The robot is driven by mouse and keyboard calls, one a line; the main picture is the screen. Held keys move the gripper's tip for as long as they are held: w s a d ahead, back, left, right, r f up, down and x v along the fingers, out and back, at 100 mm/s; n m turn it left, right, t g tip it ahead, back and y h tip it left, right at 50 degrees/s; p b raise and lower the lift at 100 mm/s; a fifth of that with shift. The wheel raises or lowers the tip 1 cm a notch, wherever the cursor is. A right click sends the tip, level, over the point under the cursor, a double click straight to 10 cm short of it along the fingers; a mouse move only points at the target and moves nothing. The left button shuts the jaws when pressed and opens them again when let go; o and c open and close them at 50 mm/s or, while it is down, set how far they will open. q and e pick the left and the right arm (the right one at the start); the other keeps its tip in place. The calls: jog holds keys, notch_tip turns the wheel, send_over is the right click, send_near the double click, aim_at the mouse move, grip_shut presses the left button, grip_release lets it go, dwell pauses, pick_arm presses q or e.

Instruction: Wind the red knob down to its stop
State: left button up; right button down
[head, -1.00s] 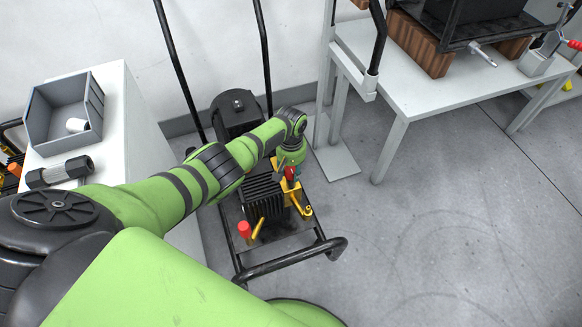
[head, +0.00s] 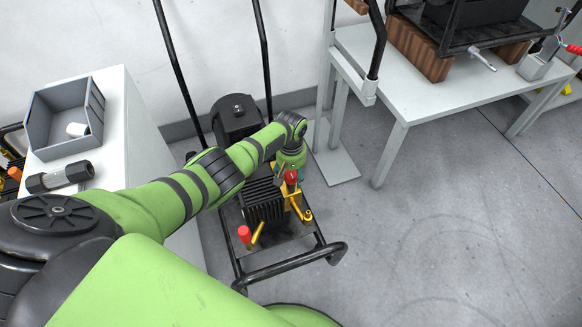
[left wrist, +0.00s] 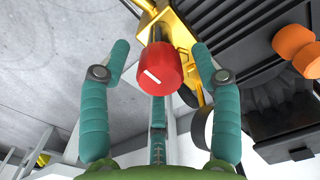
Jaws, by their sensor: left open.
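The red knob (left wrist: 160,68) with a white mark on its face sits on a yellow fitting (left wrist: 150,22) in the left wrist view. It also shows in the head view (head: 291,176), on the pump unit just below my left wrist. My left gripper (left wrist: 160,57) is open, with one teal finger on each side of the knob and a visible gap on both sides. In the head view the gripper (head: 288,172) is mostly hidden by my wrist. My right gripper is in neither view.
The black-framed cart (head: 290,262) carries the finned pump (head: 262,200) and a second red-capped handle (head: 244,233). A white counter (head: 140,150) with a grey bin (head: 62,142) stands at left. A white table (head: 400,100) stands at right.

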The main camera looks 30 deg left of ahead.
aim_at(291, 174)
pick_arm(q)
notch_tip(291, 174, up, 12)
dwell(0.6)
jog(key=shift+f, duration=0.1)
